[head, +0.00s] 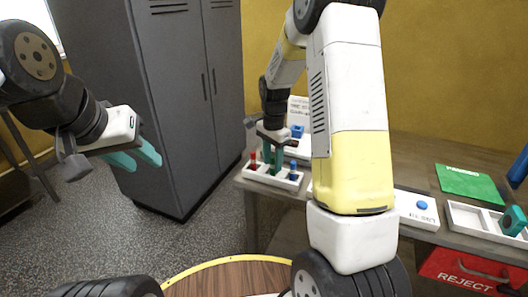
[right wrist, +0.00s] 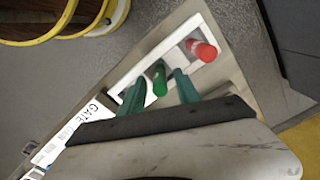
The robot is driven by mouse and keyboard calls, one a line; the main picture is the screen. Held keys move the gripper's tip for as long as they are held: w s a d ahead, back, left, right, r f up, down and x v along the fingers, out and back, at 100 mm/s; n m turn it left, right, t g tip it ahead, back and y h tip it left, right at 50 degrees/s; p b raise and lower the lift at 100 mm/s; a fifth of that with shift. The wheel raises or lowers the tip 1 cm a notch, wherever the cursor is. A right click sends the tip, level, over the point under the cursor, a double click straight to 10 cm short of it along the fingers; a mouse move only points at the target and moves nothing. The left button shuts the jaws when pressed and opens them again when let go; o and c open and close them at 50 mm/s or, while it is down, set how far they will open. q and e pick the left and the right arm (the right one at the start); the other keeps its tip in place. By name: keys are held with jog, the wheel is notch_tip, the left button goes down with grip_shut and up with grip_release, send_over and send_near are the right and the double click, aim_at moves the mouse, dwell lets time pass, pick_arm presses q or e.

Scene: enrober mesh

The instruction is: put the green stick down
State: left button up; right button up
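The green stick (right wrist: 159,78) stands in the middle compartment of a white tray (head: 262,178), between a red stick (head: 253,160) and a blue stick (head: 293,170). My right gripper (head: 272,158) is over the tray, its two teal fingers on either side of the green stick. In the right wrist view (right wrist: 160,90) gaps show between the stick and both fingers, so the gripper looks open. The red stick also shows there (right wrist: 203,50); the blue one is hidden. My left gripper (head: 146,160) is open and empty, out over the floor at the left.
The tray sits at the left end of a grey table. A card with a blue button (head: 421,205), a green mat (head: 469,184) and another white tray (head: 470,222) with a teal piece lie to the right. A red reject bin (head: 465,270) is below. A grey cabinet (head: 160,90) stands behind.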

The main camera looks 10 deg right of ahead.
jog(key=shift+r, duration=0.15)
notch_tip(320, 180, up, 12)
jog(key=s+a+r+n+t+y, duration=0.1)
jog(key=s+r+n+t, duration=0.2)
jog(key=s, duration=0.9)
jog(key=s+a+r+n+t+y, duration=0.1)
jog(key=s+r+n+t, duration=0.2)
jog(key=s+r+n, duration=0.3)
jog(key=s+n, duration=0.3)
jog(key=s, duration=0.3)
jog(key=shift+s+r+n, duration=0.15)
jog(key=shift+n, duration=0.25)
